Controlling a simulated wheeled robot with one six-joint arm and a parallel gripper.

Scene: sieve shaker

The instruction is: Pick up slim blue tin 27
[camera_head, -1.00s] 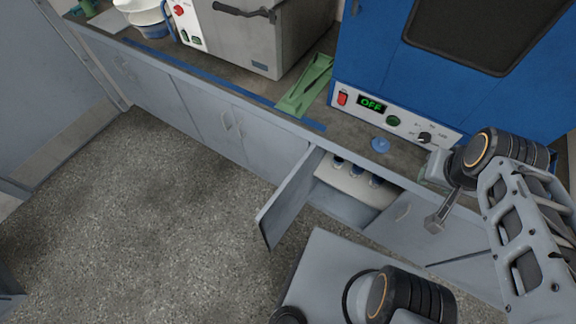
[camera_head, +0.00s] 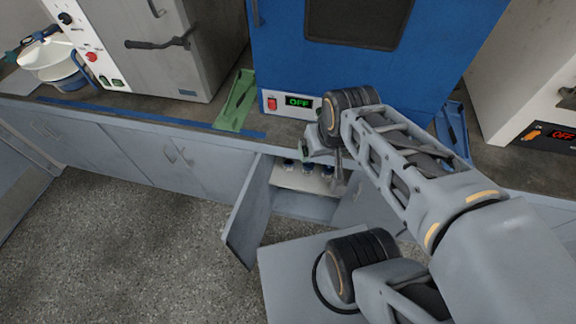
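Small blue-topped tins (camera_head: 308,169) stand in a row on a pale shelf (camera_head: 290,181) inside the open cupboard under the counter. They look small and dark blue, and no number can be read, so I cannot tell which is tin 27. My gripper (camera_head: 338,178) points down in front of the cupboard opening, at the right end of the row. It is seen edge-on, and I cannot tell whether its fingers are apart. I see no tin in it. My arm may hide part of the row.
The cupboard door (camera_head: 245,218) stands open at the left of the opening. The counter (camera_head: 200,113) above carries a green tray (camera_head: 237,100), a blue oven (camera_head: 300,60) reading OFF, and a grey chamber (camera_head: 180,60). Floor at the left is clear.

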